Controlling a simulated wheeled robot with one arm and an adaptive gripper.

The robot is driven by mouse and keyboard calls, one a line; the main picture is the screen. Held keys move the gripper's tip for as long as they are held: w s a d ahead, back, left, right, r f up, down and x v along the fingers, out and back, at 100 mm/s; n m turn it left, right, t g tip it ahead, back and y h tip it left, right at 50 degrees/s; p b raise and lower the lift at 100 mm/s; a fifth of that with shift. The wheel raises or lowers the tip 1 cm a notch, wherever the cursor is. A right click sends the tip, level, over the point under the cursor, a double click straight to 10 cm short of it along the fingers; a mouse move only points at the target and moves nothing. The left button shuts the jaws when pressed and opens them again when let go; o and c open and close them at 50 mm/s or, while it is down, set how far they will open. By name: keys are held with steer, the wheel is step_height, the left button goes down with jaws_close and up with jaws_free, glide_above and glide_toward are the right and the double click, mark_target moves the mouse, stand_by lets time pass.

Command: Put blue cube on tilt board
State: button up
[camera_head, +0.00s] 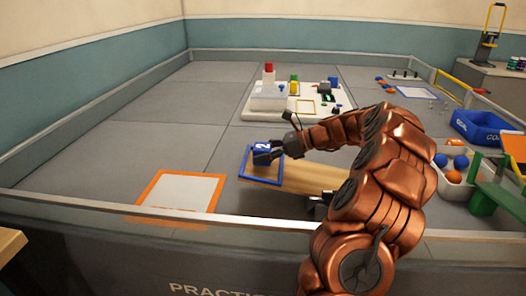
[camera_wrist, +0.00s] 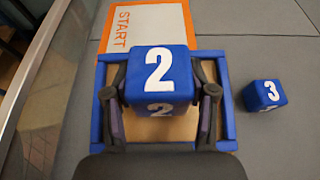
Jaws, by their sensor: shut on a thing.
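The blue cube (camera_head: 262,146), marked with a white 2, is between the fingers of my gripper (camera_head: 268,156). In the wrist view the cube (camera_wrist: 160,72) is clasped from both sides by the dark fingers of my gripper (camera_wrist: 160,92). The tilt board (camera_head: 305,178) is a wooden plank with a blue square frame at its left end. The cube is over the area inside that frame, which also shows in the wrist view (camera_wrist: 230,122). I cannot tell whether the cube's underside touches the wood.
Another blue cube (camera_wrist: 264,95), marked 3, lies on the grey floor right of the frame. An orange-edged START mat (camera_head: 180,192) lies left of the board. A white block station (camera_head: 300,112) stands behind. Blue GOAL bin (camera_head: 475,126) and ball tray (camera_head: 450,178) are at right.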

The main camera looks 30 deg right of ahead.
steer(key=o, duration=1.2)
steer(key=shift+o, duration=0.2)
steer(key=v, duration=1.2)
steer(key=shift+w, duration=0.1)
